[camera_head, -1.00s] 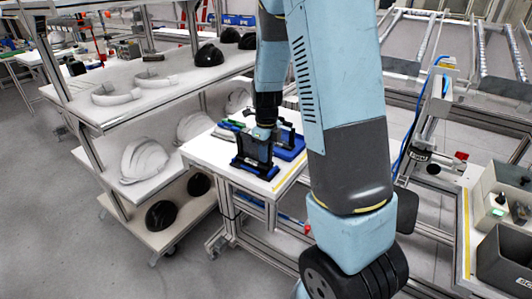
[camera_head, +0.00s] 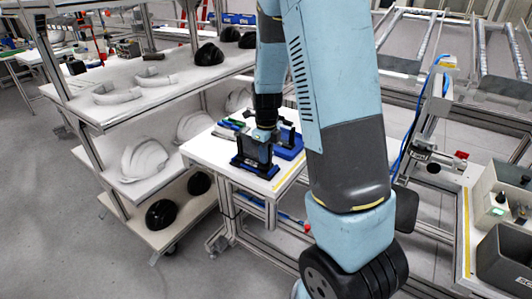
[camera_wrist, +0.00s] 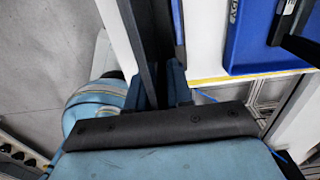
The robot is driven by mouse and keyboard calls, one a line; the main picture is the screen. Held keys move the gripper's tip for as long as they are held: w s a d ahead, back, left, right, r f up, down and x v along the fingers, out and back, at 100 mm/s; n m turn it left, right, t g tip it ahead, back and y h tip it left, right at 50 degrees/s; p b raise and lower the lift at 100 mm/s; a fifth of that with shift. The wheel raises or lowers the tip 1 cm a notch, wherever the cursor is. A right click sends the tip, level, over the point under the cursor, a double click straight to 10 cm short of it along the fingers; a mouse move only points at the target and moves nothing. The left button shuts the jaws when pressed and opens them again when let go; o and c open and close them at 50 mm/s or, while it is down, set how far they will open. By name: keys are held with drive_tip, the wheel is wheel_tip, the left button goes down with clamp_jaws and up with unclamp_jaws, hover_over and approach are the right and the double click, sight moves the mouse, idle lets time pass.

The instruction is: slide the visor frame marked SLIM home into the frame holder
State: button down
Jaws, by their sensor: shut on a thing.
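My gripper (camera_head: 262,141) is at the near end of the white table, pointing down. It is shut on a dark visor frame (camera_head: 247,150), which stands upright at the frame holder (camera_head: 255,169), a low blue and black base. In the wrist view the frame shows as a long dark bar (camera_wrist: 148,45) beyond the gripper's dark edge. No SLIM marking is legible.
A blue tray (camera_head: 291,148) with dark parts stands just right of the holder; the wrist view also shows it (camera_wrist: 250,45). A shelf rack (camera_head: 150,98) with white and black helmet shells stands at left. The table's front corner (camera_head: 265,194) is bare.

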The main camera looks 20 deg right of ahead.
drive_tip(key=shift+f, duration=0.6)
drive_tip(key=c, duration=0.9)
unclamp_jaws()
drive_tip(key=shift+c, duration=0.2)
wheel_tip(320, 180, up, 14)
drive_tip(key=shift+f, duration=0.15)
